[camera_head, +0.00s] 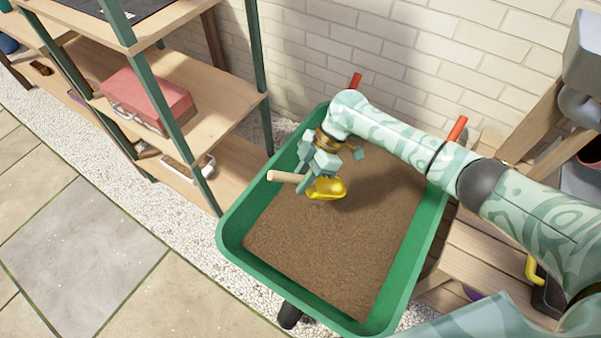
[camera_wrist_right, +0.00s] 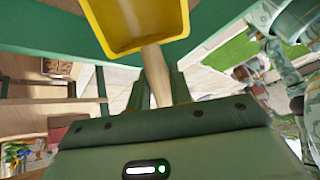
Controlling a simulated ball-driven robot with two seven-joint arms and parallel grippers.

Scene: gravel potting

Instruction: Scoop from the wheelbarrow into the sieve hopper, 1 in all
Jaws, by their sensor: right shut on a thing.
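The green wheelbarrow (camera_head: 231,228) holds a broad bed of brown, grainy material (camera_head: 335,245). My right gripper (camera_head: 306,180) is above this bed, toward its back left part. It is shut on the pale wooden handle of a yellow scoop (camera_head: 327,188). The handle end sticks out to the left and the scoop's bowl points right. The scoop also shows in the right wrist view (camera_wrist_right: 138,22), with bare yellow inside where I can see it. I cannot tell whether the scoop touches the bed. I cannot make out the sieve hopper for certain. My left gripper is out of view.
A wooden shelf unit with green posts (camera_head: 258,60) stands left of the wheelbarrow and carries a red case (camera_head: 148,98). A white brick wall (camera_head: 400,45) is behind. A wooden bench (camera_head: 485,250) is at the right. Paving (camera_head: 70,250) lies open at the lower left.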

